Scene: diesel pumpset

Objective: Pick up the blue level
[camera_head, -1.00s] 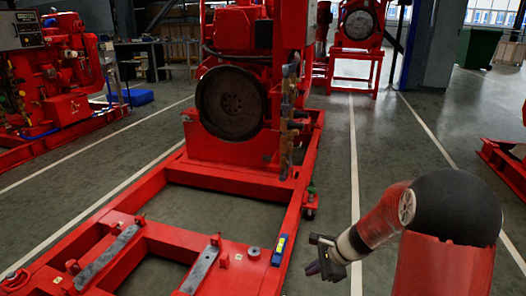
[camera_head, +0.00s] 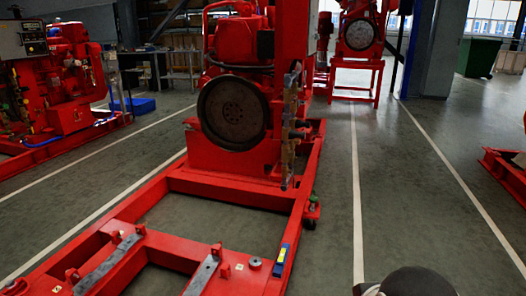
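The blue level (camera_head: 281,260) lies on the red frame rail (camera_head: 297,215), near its front right part. It is a short blue bar with a small yellow mark, and nothing covers it. My gripper is out of view. Only the dark rounded top of a link of my arm shows at the bottom edge, to the right of the level and apart from it.
A round grey part (camera_head: 255,263) sits on the frame just left of the level. Grey metal strips (camera_head: 203,275) lie further left. The red engine with its dark flywheel (camera_head: 233,112) stands behind.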

